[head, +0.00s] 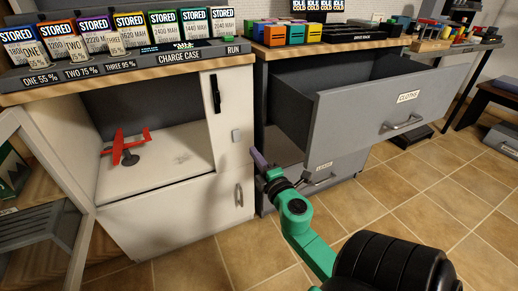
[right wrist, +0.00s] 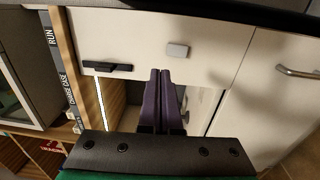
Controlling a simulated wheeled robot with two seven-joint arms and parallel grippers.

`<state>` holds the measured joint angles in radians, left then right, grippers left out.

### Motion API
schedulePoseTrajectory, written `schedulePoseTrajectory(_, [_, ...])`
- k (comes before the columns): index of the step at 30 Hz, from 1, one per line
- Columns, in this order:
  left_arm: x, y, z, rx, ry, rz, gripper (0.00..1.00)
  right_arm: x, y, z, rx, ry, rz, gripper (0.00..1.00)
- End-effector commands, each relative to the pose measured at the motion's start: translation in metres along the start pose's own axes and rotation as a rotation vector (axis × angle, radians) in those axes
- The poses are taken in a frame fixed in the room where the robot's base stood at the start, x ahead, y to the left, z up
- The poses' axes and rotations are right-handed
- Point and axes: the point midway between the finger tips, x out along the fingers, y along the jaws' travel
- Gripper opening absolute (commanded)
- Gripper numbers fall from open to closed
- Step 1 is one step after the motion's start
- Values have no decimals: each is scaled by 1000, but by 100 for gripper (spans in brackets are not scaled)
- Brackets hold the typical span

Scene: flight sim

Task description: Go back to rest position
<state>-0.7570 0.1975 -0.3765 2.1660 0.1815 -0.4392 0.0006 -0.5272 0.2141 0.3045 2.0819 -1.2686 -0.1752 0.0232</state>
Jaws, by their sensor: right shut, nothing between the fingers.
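My right gripper (head: 258,160) is in the middle of the head view, in front of the gap between the white cabinet (head: 180,205) and the grey drawer unit. Its purple fingers also show in the right wrist view (right wrist: 165,100). They are shut together with nothing between them. The green right arm comes up from the lower right. My left gripper does not show in the head view.
The grey drawer labelled CLOTHS (head: 385,110) stands pulled out to the right of my right gripper. A red model plane (head: 128,148) stands in the open white cabinet. Labelled batteries (head: 140,30) line the charge case. Tiled floor (head: 420,200) is clear at right.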

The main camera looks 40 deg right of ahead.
Motion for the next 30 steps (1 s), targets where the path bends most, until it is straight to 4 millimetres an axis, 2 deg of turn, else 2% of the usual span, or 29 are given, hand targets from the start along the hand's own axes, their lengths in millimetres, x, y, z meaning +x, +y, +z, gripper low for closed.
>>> schedulePoseTrajectory(3, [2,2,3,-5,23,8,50,-14,1,0,1,-2,-1,0])
schedulePoseTrajectory(6, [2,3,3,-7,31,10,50,-18,3,0,0,0,0,0])
schedulePoseTrajectory(23, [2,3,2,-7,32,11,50,-18,0,-2,18,4,-8,0])
schedulePoseTrajectory(26, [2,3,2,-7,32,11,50,-22,-21,-17,170,36,-72,0])
schedulePoseTrajectory(29, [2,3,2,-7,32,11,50,-38,-73,-55,501,85,-247,0])
schedulePoseTrajectory(30, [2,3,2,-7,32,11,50,-50,-100,-76,652,100,-345,0])
